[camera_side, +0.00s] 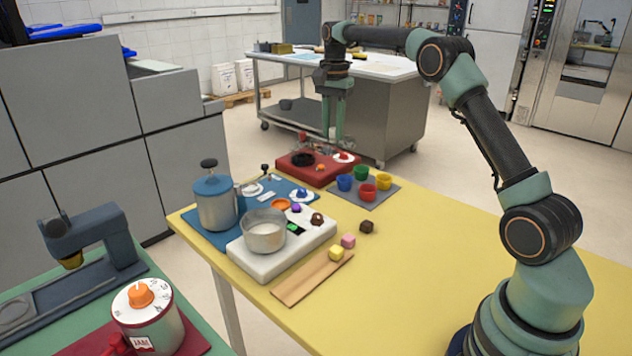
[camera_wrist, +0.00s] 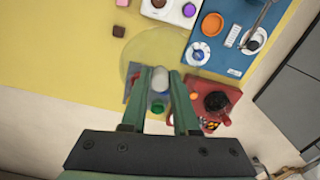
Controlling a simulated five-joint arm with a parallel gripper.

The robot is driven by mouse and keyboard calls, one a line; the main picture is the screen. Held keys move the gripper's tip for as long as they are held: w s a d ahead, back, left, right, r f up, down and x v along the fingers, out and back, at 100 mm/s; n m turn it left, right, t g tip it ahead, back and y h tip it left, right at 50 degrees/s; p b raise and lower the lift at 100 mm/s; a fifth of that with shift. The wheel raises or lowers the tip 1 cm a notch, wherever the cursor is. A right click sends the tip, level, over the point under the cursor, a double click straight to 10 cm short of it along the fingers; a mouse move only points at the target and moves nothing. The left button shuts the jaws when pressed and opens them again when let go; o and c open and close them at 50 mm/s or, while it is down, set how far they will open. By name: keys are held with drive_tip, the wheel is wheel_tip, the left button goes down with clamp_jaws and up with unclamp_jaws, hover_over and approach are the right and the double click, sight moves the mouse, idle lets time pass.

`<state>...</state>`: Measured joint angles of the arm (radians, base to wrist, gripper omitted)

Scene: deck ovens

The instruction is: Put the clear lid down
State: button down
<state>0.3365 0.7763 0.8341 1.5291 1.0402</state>
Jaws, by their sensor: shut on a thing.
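The clear lid (camera_wrist: 150,45) is a see-through disc in the wrist view, with a pale round knob (camera_wrist: 160,78) between my fingers. My gripper (camera_wrist: 160,74) is shut on this knob. In the side view my gripper (camera_side: 333,138) points down, above the table's far end. The lid is barely visible there, as a faint see-through patch near the fingertips. In the wrist view the lid overlaps the yellow table top and the grey mat. The gap between lid and table cannot be told exactly.
A red tray (camera_side: 318,178) and a grey mat (camera_side: 384,195) with several coloured cups are near my gripper. A steel pot (camera_side: 265,232) stands on a white scale (camera_side: 290,262). A blue canister (camera_side: 214,205) stands left. The yellow table's (camera_side: 420,270) right side is clear.

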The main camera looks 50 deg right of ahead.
drive_tip(key=d+f, duration=0.2)
drive_tip(key=shift+s+f, duration=0.35)
drive_tip(key=shift+f, duration=9.1)
drive_tip(key=shift+f, duration=0.15)
drive_tip(key=c, duration=0.7)
unclamp_jaws()
